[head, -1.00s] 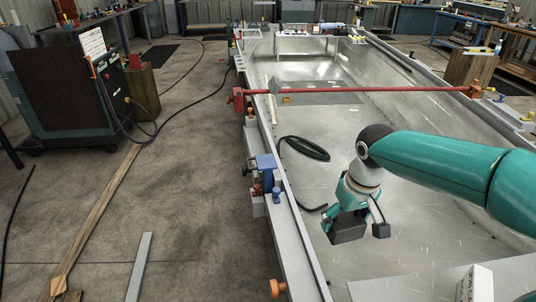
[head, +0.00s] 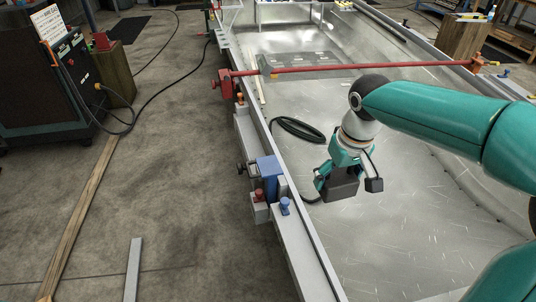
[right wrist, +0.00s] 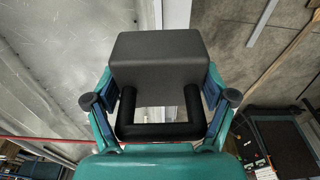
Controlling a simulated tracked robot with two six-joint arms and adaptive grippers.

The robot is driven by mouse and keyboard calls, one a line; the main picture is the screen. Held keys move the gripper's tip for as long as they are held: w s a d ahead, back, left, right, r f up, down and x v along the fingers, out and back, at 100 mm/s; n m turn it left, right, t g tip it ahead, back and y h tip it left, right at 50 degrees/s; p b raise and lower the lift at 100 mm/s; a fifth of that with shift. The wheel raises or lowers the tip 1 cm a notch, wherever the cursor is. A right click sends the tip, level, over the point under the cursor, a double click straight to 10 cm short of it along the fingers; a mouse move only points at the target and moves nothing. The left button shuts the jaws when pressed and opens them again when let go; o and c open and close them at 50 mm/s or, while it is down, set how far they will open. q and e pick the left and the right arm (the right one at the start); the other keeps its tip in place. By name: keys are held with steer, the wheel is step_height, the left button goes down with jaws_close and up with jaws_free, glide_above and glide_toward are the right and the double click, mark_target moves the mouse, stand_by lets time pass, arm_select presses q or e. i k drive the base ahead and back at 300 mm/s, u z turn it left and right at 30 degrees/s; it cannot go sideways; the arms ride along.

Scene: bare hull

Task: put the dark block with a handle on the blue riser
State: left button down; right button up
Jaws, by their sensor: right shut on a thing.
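The dark block with a handle (head: 341,189) is a dark grey box in my right gripper (head: 348,166), seen over the metal hull floor, right of the blue riser. In the right wrist view the block (right wrist: 160,62) fills the upper middle, and its black loop handle lies between the two fingers of the gripper (right wrist: 160,108). The right gripper is shut on the handle. The blue riser (head: 268,167) is a small blue block at the hull's left edge, apart from the held block. My left gripper is not in view.
A red bar (head: 370,67) crosses the hull beyond the gripper. A coiled dark hose (head: 298,130) lies on the hull floor near it. Blue and red knobs (head: 285,203) stand beside the riser. The concrete floor (head: 190,190) left of the hull is mostly clear.

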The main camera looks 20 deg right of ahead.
mark_target(269, 165)
steer(key=i, duration=1.1)
steer(key=u, duration=0.1)
